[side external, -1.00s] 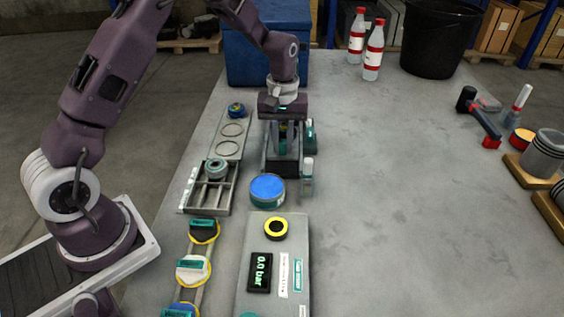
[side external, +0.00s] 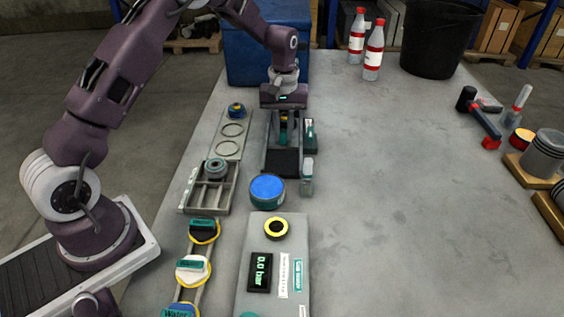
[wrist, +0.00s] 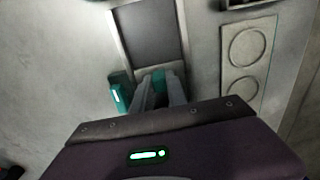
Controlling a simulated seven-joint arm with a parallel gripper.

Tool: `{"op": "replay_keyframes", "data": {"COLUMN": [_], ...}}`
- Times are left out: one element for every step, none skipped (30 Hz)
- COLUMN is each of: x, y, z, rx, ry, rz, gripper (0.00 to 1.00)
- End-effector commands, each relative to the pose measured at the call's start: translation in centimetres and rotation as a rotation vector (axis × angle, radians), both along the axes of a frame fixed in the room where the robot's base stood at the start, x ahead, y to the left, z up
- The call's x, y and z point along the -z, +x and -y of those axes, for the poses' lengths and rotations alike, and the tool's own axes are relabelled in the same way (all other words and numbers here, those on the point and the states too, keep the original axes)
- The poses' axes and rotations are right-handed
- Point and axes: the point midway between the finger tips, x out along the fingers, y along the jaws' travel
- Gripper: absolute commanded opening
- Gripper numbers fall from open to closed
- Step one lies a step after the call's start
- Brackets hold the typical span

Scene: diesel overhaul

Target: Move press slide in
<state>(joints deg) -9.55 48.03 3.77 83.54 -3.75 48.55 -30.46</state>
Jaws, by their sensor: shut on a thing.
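The press slide is a dark flat plate on a grey rail base (side external: 284,162); the base and dark plate also show in the wrist view (wrist: 148,33). My gripper (side external: 284,138) is at the far end of this base, with its fingers pointing down. In the wrist view my gripper (wrist: 163,92) is shut on a teal handle (wrist: 159,83), which shows between the two fingers. The lower part of the handle is hidden by the fingers. A teal block (side external: 309,133) stands just right of the rails.
A blue-topped round tin (side external: 267,189) and a small bottle (side external: 307,176) stand at the near end of the rails. A plate with round recesses (side external: 231,140) and a metal frame (side external: 209,193) lie to the left. The table's right half is mostly clear.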

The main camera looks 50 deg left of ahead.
Motion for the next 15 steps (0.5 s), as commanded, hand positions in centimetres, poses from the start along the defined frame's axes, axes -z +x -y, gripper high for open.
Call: {"op": "replay_keyframes", "data": {"x": [-0.1, -0.1, 0.0, -0.1, -0.1, -0.1, -0.1, -0.1, -0.1, -0.1, -0.1, -0.1, -0.1, -0.1, -0.1], "y": [0.2, 0.3, 0.5, 0.7, 0.9, 1.1, 1.2, 1.4, 1.5, 1.7, 1.9, 2.1, 2.2, 2.4, 2.6], "z": [-0.2, -0.3, -0.5, -0.7, -0.8, -1.0, -1.2, -1.3, -1.5, -1.7, -1.8, -2.1, -2.2, -2.4, -2.6], "rx": [-0.001, -0.001, -0.001, -0.001, -0.002, -0.001, -0.001, -0.001, 0.0, 0.0, 0.0, -0.001, -0.001, -0.002, -0.002], "ry": [0.001, 0.001, 0.001, 0.001, 0.001, 0.002, 0.002, 0.001, 0.002, 0.002, 0.002, 0.002, 0.002, 0.002, 0.002], "rz": [0.003, 0.003, 0.002, 0.003, 0.004, 0.004, 0.004, 0.003, 0.004, 0.004, 0.004, 0.004, 0.004, 0.004, 0.004], "gripper": [0.0, 0.0, 0.0, 0.0, 0.0, 0.0, 0.0, 0.0, 0.0, 0.0, 0.0, 0.0, 0.0, 0.0, 0.0]}}
